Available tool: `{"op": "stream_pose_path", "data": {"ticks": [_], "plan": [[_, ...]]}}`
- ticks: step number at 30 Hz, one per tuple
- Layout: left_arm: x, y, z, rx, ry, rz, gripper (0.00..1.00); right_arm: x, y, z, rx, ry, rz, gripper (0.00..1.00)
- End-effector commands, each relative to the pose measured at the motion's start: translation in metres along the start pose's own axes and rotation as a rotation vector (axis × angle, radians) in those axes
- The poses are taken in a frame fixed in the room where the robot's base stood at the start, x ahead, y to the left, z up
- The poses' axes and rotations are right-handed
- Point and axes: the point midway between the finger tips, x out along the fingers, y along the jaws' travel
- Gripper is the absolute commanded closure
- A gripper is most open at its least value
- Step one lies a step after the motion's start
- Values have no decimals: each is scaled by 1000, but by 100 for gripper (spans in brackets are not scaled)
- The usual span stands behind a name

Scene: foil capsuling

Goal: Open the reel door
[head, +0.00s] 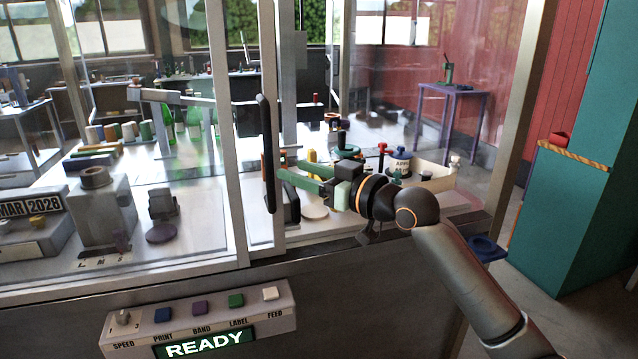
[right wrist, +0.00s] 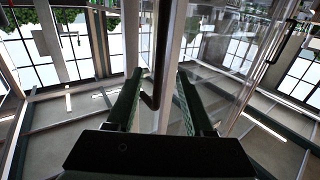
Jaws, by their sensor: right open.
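A tall black bar handle (head: 267,153) stands upright on the metal frame of the clear-panelled machine enclosure. My right gripper (head: 279,171) reaches in from the right at the handle, with its green fingers pointing left. In the right wrist view the gripper (right wrist: 158,76) is open, and the black handle (right wrist: 160,50) runs between its two fingers. I see a gap on each side of the bar, so the fingers do not look closed on it. The clear panel (right wrist: 215,85) and its frame lie beyond. My left gripper is not in view.
A control box (head: 200,318) with coloured buttons and a READY display is on the front. Behind the panels are a date stamp block (head: 30,218) and several bottles. A cream bin (head: 432,180) stands right of my gripper. A teal cabinet (head: 580,190) is far right.

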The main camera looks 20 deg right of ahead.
Motion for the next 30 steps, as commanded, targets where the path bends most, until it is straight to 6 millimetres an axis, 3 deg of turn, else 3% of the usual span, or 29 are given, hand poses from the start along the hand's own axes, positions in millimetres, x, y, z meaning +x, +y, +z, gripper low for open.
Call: {"op": "stream_pose_path", "data": {"ticks": [3,9,22,26,30], "plan": [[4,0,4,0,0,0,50,-21,0,2,-3,-1,2,48],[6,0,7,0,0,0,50,-40,0,2,0,-2,0,48],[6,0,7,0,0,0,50,-43,0,4,3,-4,1,48],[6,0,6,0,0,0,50,-40,0,36,30,-32,18,48],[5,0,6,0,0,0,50,-42,-3,111,81,-99,67,48]]}}
